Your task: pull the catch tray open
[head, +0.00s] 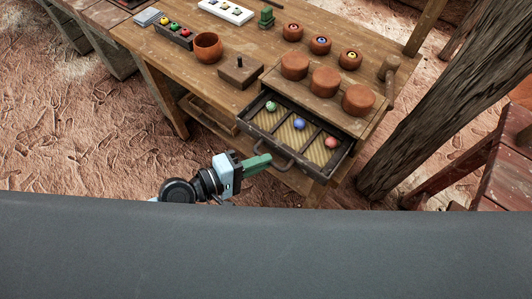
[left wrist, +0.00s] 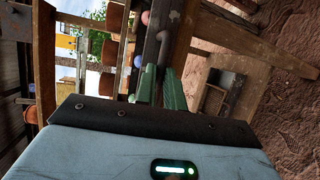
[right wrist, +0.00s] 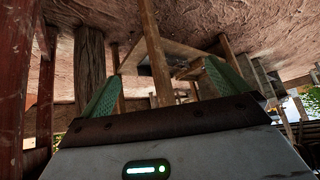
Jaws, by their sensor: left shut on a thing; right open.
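The catch tray (head: 345,157) is a dark-framed drawer with slatted lanes, sticking out from under the table top. A green ball (head: 271,106), a blue ball (head: 299,124) and a pink ball (head: 331,142) lie in its separate lanes. A curved dark handle (head: 286,166) is on its front. My left gripper (head: 270,160) is shut on this handle. In the left wrist view the dark handle (left wrist: 165,45) runs down to the green fingers, which partly hide the grip. My right gripper (right wrist: 160,85) is open and empty in the right wrist view, outside the head view.
A clay cup (head: 208,48), a wooden block with a peg (head: 240,71) and a rack of coloured balls (head: 174,32) stand left on the table. A thick post (head: 440,100) rises at right. Bare ground lies at lower left.

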